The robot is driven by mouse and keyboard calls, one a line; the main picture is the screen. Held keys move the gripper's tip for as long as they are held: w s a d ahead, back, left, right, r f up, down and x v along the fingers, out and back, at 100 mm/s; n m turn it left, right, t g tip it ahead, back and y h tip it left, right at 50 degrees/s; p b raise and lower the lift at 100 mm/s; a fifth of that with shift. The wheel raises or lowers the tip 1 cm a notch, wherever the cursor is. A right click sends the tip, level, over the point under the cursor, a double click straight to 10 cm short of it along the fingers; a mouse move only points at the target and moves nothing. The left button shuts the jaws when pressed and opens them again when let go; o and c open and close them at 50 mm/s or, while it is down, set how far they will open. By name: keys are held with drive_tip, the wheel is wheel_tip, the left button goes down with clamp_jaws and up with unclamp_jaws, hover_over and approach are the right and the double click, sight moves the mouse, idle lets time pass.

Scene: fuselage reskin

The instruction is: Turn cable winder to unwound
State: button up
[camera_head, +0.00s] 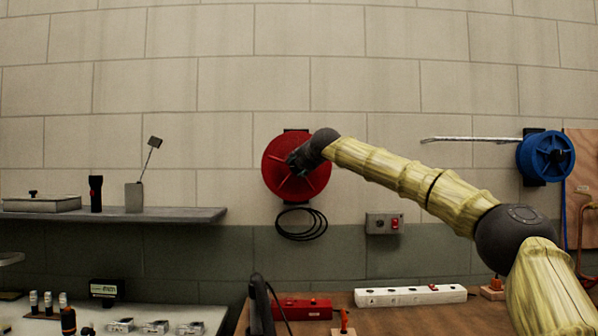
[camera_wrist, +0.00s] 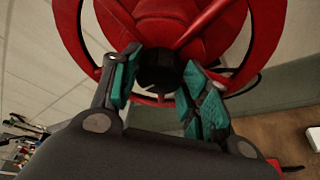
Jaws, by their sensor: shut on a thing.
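The red cable winder (camera_head: 276,157) hangs on the block wall, a round reel with red spokes. A loop of black cable (camera_head: 300,236) hangs below it. In the wrist view the winder (camera_wrist: 200,18) fills the top, with a dark knob (camera_wrist: 157,72) at its middle. My gripper (camera_head: 298,160) is at the front of the winder and hides part of its face. In the wrist view my gripper (camera_wrist: 163,82) has its teal-padded fingers on either side of the dark knob, shut on it.
A blue reel (camera_head: 545,156) hangs on the wall to the right. A grey switch box (camera_head: 384,223) is right of the cable loop. A shelf (camera_head: 170,214) is at left. Below is a workbench (camera_head: 375,315) with a white power strip (camera_head: 410,296) and red case (camera_head: 303,308).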

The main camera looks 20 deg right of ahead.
drive_tip(key=shift+f+m, duration=0.15)
drive_tip(key=shift+m, duration=0.15)
idle(0.4)
drive_tip(key=o, duration=1)
drive_tip(key=shift+w, duration=0.1)
drive_tip(key=v, duration=1.2)
drive_tip(key=shift+d+f, duration=0.1)
drive_tip(key=shift+d, duration=0.05)
